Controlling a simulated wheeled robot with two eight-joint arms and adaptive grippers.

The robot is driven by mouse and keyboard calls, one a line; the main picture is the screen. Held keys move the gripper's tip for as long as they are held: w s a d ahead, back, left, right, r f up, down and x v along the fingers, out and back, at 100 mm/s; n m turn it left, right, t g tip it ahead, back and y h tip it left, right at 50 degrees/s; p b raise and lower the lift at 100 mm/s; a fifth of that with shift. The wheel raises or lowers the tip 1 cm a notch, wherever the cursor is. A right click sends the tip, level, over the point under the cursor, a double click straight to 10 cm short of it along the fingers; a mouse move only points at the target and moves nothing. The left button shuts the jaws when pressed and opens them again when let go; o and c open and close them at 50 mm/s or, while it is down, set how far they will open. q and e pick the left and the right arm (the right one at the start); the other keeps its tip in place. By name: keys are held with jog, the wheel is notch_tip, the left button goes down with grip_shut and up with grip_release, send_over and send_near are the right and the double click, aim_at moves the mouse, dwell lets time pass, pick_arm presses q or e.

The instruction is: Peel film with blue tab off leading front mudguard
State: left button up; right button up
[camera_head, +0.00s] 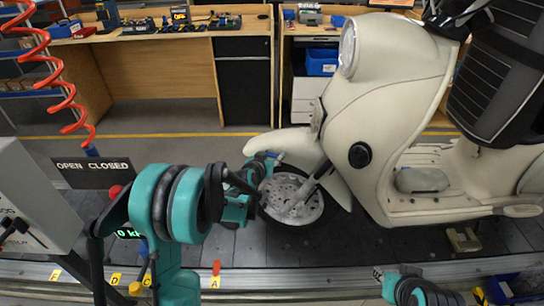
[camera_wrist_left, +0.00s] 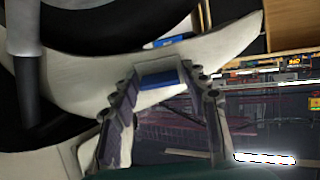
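The cream scooter's front mudguard (camera_head: 288,146) curves over the front wheel (camera_head: 292,197); it shows large in the left wrist view (camera_wrist_left: 80,75). A blue tab (camera_wrist_left: 160,79) with a pale patch above it lies at the mudguard's lower edge. My left gripper (camera_head: 268,160) is at the mudguard's front. In the left wrist view its two fingers (camera_wrist_left: 165,85) stand apart, one on each side of the blue tab, with gaps visible. The clear film itself is hard to make out. My right gripper (camera_head: 385,275) is low at the bottom edge; its finger state is unclear.
The scooter (camera_head: 390,100) stands on the dark slat conveyor (camera_head: 260,240). A grey box (camera_head: 35,205) and a red coiled hose (camera_head: 50,70) are at the left. Workbenches (camera_head: 160,70) stand behind. A second blue piece (camera_wrist_left: 172,40) shows beyond the mudguard.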

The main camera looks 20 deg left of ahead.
pick_arm(q)
jog(key=shift+s, duration=0.1)
jog(key=p+v, duration=0.1)
jog(key=v, duration=0.6)
jog(key=shift+s+d+r+p, duration=0.25)
jog(key=shift+s+d+p, duration=0.1)
jog(key=shift+d, duration=0.2)
jog(key=p+v, duration=0.2)
jog(key=v, duration=0.6)
jog(key=shift+d, duration=0.5)
jog(key=shift+d+p+v, duration=0.2)
jog(key=shift+p+v, duration=0.45)
jog(key=shift+v, duration=0.8)
jog(key=shift+d+p+v, duration=0.2)
jog(key=shift+p+v, duration=0.4)
jog(key=shift+v, duration=0.9)
